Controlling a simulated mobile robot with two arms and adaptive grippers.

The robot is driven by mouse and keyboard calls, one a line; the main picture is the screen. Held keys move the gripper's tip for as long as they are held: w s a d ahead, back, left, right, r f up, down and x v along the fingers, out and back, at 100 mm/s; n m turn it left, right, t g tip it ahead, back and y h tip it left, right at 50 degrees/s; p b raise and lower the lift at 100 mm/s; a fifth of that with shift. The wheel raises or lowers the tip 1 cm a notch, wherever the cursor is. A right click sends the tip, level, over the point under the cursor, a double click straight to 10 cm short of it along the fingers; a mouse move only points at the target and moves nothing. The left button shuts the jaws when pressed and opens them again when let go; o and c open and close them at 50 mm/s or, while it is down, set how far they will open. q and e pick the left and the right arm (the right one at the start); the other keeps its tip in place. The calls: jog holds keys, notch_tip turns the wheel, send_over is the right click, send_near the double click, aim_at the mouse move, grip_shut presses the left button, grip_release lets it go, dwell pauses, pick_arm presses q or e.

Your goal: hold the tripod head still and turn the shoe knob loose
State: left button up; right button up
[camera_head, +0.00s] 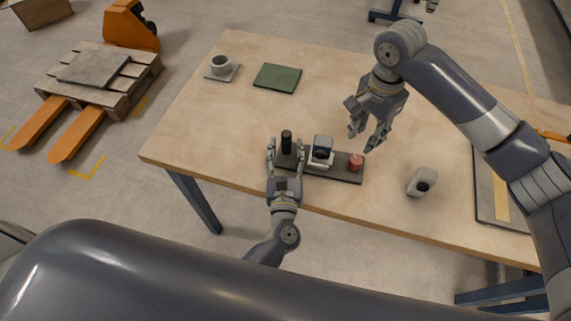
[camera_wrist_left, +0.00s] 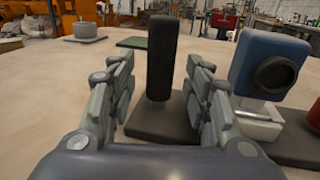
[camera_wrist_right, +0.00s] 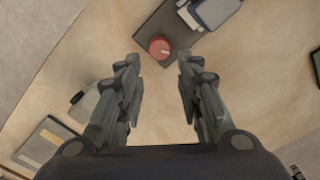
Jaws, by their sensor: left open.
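The tripod head lies on the table as a dark base plate (camera_head: 335,174) with a black upright handle (camera_head: 286,143), a blue-grey camera-like block (camera_head: 322,146) on a white shoe, and a red knob (camera_head: 355,162) at the right end. My left gripper (camera_head: 285,150) is open with its fingers on either side of the black handle; the handle also stands between them in the left wrist view (camera_wrist_left: 161,58). My right gripper (camera_head: 368,136) is open and empty above the table, up and right of the red knob. The red knob shows beyond its fingers in the right wrist view (camera_wrist_right: 160,47).
A grey-white object with a dark round face (camera_head: 422,182) stands right of the plate. A green mat (camera_head: 278,78) and a grey cup (camera_head: 220,65) on a coaster are at the back left. A grey board with a yellow strip (camera_head: 490,190) lies at the right.

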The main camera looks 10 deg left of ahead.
aim_at(356, 159)
pick_arm(q)
jog(key=shift+w+a, duration=0.2)
jog(key=shift+w, duration=0.6)
jog(key=shift+c, duration=0.5)
grip_shut()
pick_arm(e)
jog(key=o, duration=0.4)
jog(key=shift+r, duration=0.15)
jog(key=shift+m, duration=0.8)
notch_tip(356, 159, down, 10)
jog(key=shift+f, duration=0.2)
jog(key=c, duration=1.1)
